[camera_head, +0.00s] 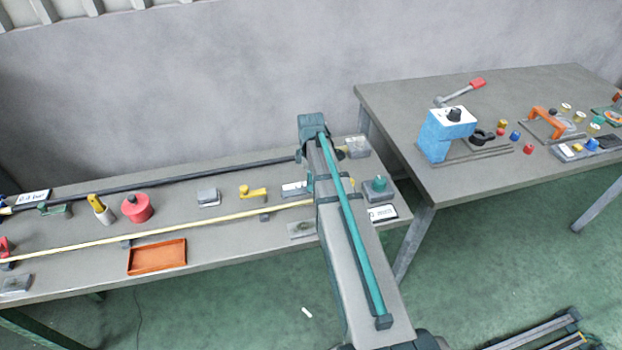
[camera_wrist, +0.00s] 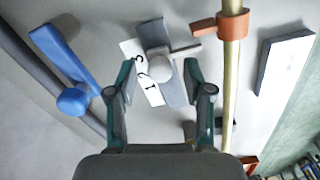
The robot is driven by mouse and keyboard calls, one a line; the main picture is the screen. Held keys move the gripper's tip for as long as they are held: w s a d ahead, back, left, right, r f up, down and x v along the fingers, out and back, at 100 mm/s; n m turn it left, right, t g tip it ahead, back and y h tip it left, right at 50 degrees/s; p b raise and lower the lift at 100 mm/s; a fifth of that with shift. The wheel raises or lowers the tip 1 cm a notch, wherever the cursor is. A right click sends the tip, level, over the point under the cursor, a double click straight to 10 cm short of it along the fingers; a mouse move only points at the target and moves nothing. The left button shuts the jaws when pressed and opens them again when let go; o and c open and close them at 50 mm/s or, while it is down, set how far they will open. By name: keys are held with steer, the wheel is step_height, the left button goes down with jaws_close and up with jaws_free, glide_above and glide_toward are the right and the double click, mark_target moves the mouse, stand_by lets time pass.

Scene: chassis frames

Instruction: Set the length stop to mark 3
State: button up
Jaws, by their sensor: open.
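In the wrist view a rounded pale grey knob (camera_wrist: 163,69) sits on a grey plate (camera_wrist: 154,34), with a short grey-brown bar (camera_wrist: 186,53) reaching right from it. A white label (camera_wrist: 151,93) beside it carries the marks 3 and 1; a mark between them is partly covered. I cannot tell for sure which part is the length stop. My gripper (camera_wrist: 159,66) is open, its fingertips on either side of the knob with gaps showing; contact cannot be seen. In the head view my arm hides the gripper.
An orange-brown collar (camera_wrist: 233,24) sits on a yellow rod (camera_wrist: 230,80) right of the gripper. A blue lever (camera_wrist: 65,58) is to the left and a white plate (camera_wrist: 286,67) to the right. An orange tray (camera_head: 157,257) and red pot (camera_head: 137,209) stand along the bench.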

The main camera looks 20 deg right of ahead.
step_height(320, 180, up, 12)
stand_by(0.6)
stand_by(0.4)
